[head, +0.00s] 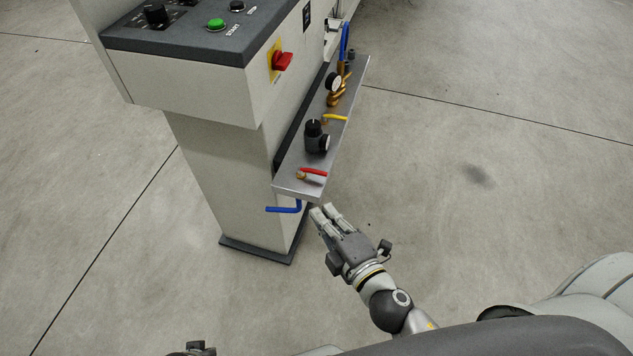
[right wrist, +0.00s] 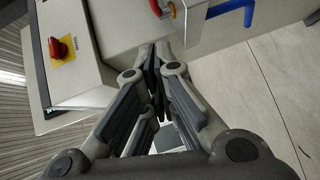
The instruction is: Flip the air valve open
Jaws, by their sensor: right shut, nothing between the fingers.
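A grey bracket plate (head: 300,180) on the side of the machine column carries several valves. A blue lever (head: 284,209) sticks out under its near end; the blue lever also shows in the right wrist view (right wrist: 234,12). A red lever (head: 312,171) lies on top of the near end and shows in the right wrist view (right wrist: 156,7). A yellow lever (head: 335,117) sits farther back. Which lever is the air valve cannot be told. My right gripper (head: 321,211) is shut and empty, just below and right of the plate's near end. A dark piece (head: 200,348) at the bottom edge may be my left gripper.
The control box above has a green button (head: 216,25) and a red rotary switch (head: 282,61). A black regulator with a gauge (head: 316,138) and a brass fitting (head: 337,94) stand on the plate. The floor to the right is clear.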

